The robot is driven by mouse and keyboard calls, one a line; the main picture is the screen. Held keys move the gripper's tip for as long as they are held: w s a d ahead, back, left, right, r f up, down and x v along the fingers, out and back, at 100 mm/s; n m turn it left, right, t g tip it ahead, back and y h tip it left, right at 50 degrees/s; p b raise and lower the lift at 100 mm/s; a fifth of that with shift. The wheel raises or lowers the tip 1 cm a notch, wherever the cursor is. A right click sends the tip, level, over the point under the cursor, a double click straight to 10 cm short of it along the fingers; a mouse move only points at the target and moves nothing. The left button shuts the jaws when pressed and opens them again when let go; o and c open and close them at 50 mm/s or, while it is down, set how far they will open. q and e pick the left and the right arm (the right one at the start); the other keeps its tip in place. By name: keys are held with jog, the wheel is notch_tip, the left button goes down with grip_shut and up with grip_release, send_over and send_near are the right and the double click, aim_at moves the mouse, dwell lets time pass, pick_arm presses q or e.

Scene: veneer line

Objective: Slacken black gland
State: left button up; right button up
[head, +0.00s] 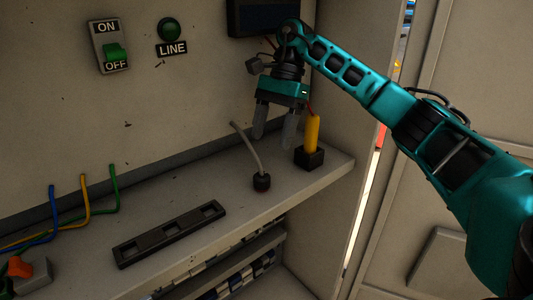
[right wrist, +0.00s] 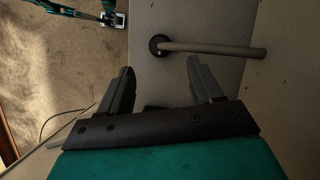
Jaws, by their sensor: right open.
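The black gland (head: 262,182) is a small dark round fitting on the grey shelf, with a grey cable (head: 247,148) rising from it and leaning up to the left. In the right wrist view the gland (right wrist: 160,44) shows beyond my fingertips, its cable (right wrist: 215,49) pointing right. My right gripper (head: 274,135) is open and empty, fingers pointing down, above and behind the gland and apart from it. It also shows open in the right wrist view (right wrist: 160,68). My left gripper is not seen in the head view.
A yellow-handled tool (head: 312,133) stands in a black holder (head: 309,159) right of the gland, close to my right fingers. A black strip with square openings (head: 170,234) lies at front left. Coloured wires (head: 84,205) and an ON/OFF switch (head: 115,52) are at left.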

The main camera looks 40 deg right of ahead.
jog(key=p+v, duration=0.1)
jog(key=v, duration=0.3)
jog(key=shift+d+r, duration=0.1)
jog(key=shift+r, duration=0.15)
jog(key=shift+c, duration=0.4)
dwell(1.8)
